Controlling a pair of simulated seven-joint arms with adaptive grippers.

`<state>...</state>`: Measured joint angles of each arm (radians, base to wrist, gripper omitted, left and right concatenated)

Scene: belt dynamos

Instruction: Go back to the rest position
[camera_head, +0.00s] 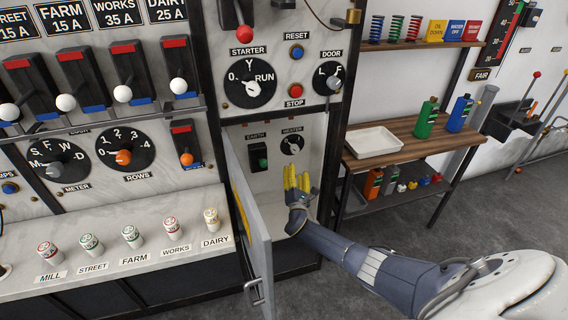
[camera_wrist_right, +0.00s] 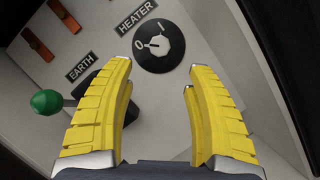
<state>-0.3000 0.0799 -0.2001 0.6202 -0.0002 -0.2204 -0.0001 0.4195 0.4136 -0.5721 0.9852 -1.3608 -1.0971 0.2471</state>
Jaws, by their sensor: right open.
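My right gripper (camera_head: 297,180) reaches into an open cabinet below the STARTER dial, with its yellow fingers pointing up. In the right wrist view the gripper (camera_wrist_right: 160,105) is open, with nothing between its fingers. The HEATER knob (camera_head: 292,145) is just beyond the fingertips; in the right wrist view the black knob (camera_wrist_right: 159,46) has its mark near 0, and no finger visibly touches it. The EARTH switch (camera_head: 258,157) is left of it, and its green ball (camera_wrist_right: 46,102) shows left of the left finger. My left gripper is not in view.
The cabinet door (camera_head: 252,225) stands open just left of my right arm. A wooden shelf table (camera_head: 425,146) with a white tray (camera_head: 373,142) and bottles stands on the right. A bench (camera_head: 120,255) with several labelled fuses runs along the left. Grey floor (camera_head: 480,220) is open at right.

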